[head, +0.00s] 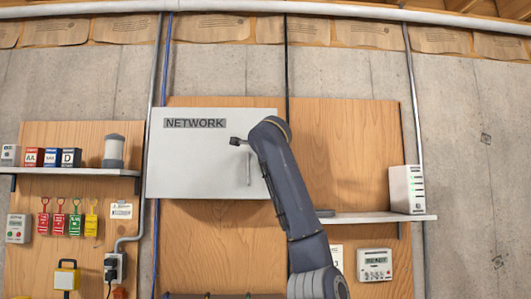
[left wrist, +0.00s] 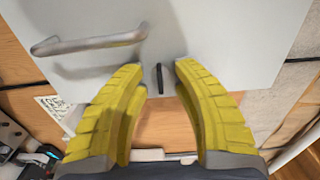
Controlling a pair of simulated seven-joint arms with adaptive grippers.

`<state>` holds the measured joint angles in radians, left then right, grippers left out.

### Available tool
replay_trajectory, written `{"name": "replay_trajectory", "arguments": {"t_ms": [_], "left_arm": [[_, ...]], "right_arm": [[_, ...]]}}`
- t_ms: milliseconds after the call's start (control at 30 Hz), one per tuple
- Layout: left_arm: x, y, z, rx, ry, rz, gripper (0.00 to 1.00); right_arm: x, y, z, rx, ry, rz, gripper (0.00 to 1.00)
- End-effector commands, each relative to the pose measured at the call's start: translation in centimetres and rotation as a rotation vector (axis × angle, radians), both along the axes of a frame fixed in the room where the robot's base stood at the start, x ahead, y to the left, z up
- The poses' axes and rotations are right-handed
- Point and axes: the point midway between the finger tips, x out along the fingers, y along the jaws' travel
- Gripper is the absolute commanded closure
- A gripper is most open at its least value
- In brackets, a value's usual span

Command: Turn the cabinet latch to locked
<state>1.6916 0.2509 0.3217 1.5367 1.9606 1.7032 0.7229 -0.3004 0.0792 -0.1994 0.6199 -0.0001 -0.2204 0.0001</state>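A pale grey cabinet door (head: 200,165) labelled NETWORK hangs on the plywood; it fills the upper left wrist view (left wrist: 225,35). A bar handle (head: 249,168) stands upright on it and lies at the upper left of the left wrist view (left wrist: 90,42). A small dark latch (left wrist: 160,77) shows between and just beyond my left fingertips, apart from both. In the head view the latch is hidden behind my arm. My left gripper (left wrist: 160,76) has its yellow fingers spread with nothing between the pads; my arm hides it in the head view. My right gripper is out of view.
A shelf (head: 365,218) with a white device (head: 406,190) juts out at right. A left shelf (head: 85,172) holds boxes and a canister. Coloured tags (head: 67,220) hang below it. A thermostat-like panel (head: 375,264) is at lower right.

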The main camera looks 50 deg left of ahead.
Motion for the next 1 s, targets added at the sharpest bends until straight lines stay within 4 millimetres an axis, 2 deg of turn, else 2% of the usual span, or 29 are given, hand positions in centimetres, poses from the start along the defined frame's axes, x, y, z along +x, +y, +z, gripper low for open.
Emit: {"name": "replay_trajectory", "arguments": {"t_ms": [133,167,433,1000], "left_arm": [[-0.01,-0.01,0.01,0.000,0.000,0.000,0.73],[-0.01,-0.01,0.01,0.000,0.000,0.000,0.69],[-0.01,-0.03,0.01,0.000,0.000,0.000,1.00],[0.01,-0.04,0.01,0.045,0.058,0.000,1.00]], "right_arm": [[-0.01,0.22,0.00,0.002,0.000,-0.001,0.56],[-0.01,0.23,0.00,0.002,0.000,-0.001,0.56],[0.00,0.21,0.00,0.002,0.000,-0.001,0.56],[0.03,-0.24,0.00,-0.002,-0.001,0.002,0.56]]}}
